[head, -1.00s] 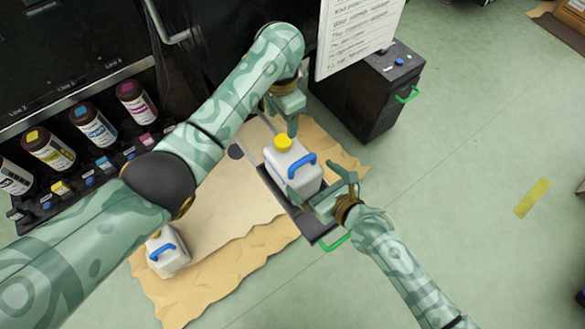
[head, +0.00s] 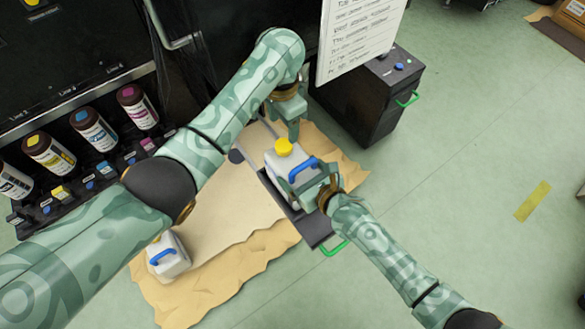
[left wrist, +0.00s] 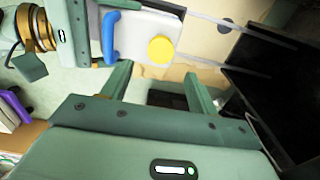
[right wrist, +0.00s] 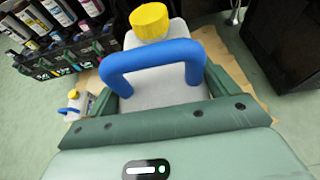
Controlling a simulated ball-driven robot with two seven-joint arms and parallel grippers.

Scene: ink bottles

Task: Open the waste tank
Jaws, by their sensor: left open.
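The waste tank (head: 286,168) is a white canister with a yellow cap (head: 283,147) and a blue handle (head: 303,169). It stands upright on a dark pull-out tray (head: 314,228), and the cap is on. My right gripper (head: 306,187) is at the handle side, with its fingers against both sides of the tank; the tank fills the space between them in the right wrist view (right wrist: 165,90). My left gripper (head: 293,133) is open and empty, pointing down just behind the cap. In the left wrist view the cap (left wrist: 160,49) lies beyond its fingers.
A second white canister (head: 170,262) with a blue handle stands on the brown paper (head: 235,255) at lower left. Several ink bottles (head: 95,130) line the machine at left. A dark box (head: 365,105) and a white board (head: 358,35) stand behind.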

